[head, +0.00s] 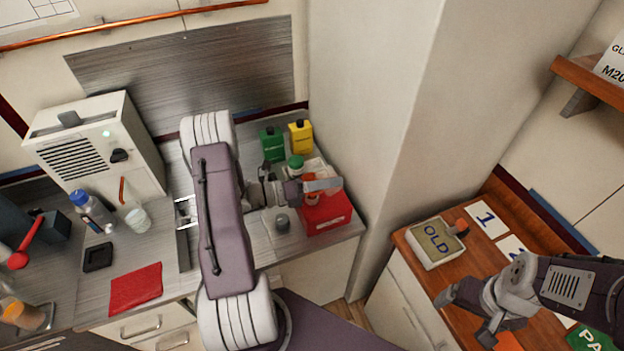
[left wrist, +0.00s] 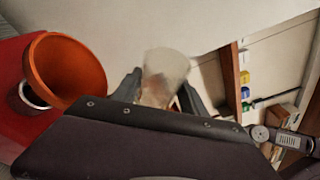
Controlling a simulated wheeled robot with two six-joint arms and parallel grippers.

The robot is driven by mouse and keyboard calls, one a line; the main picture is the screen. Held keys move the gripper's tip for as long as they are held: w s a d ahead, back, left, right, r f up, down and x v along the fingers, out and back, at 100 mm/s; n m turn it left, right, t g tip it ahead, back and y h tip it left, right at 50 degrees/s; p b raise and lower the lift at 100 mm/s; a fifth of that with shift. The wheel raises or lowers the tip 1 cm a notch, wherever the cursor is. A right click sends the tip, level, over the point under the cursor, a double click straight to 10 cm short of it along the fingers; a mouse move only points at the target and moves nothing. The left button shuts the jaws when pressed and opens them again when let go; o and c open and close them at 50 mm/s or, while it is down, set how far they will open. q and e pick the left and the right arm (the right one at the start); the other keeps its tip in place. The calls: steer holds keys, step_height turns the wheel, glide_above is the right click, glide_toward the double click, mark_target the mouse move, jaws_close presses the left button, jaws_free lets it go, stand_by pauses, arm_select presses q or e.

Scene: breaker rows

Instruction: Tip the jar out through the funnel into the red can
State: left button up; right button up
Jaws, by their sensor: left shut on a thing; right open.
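The red can (head: 325,218) stands at the right end of the steel counter, with the orange funnel (head: 311,195) at its top. In the left wrist view the funnel (left wrist: 68,68) is at the left, mouth towards the camera, on the red can (left wrist: 14,90). My left gripper (head: 318,186) is above the can, beside the funnel. It is shut on the jar (left wrist: 165,75), a clear, pale vessel with brownish contents visible low between the fingers. The jar is hard to make out in the head view. My right gripper (head: 465,312) is open and empty over the wooden counter.
A green can (head: 272,145), a yellow can (head: 301,137) and a green-capped container (head: 295,163) stand behind the red can. A grey knobbed item (head: 282,224) is in front. A wall pillar separates the counters.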

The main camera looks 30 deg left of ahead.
arm_select(q)
steer(key=m, duration=0.1)
steer(key=d+f+m+g+y+b, duration=0.1)
steer(key=f+m+y, duration=0.1)
steer(key=m, duration=0.1)
steer(key=shift+s+d, duration=0.25)
steer(key=shift+s, duration=0.15)
step_height(320, 180, down, 6)
steer(key=s+d+m+y+b, duration=0.1)
steer(key=d+m+y+b, duration=0.2)
steer(key=b, duration=0.5)
steer(key=shift+m+b, duration=0.35)
steer(key=shift+m, duration=0.25)
arm_select(e)
step_height(320, 180, down, 8)
steer(key=shift+f, duration=0.15)
arm_select(q)
steer(key=shift+a+f, duration=0.1)
steer(key=shift+a, duration=0.05)
arm_select(e)
steer(key=shift+a, duration=0.2)
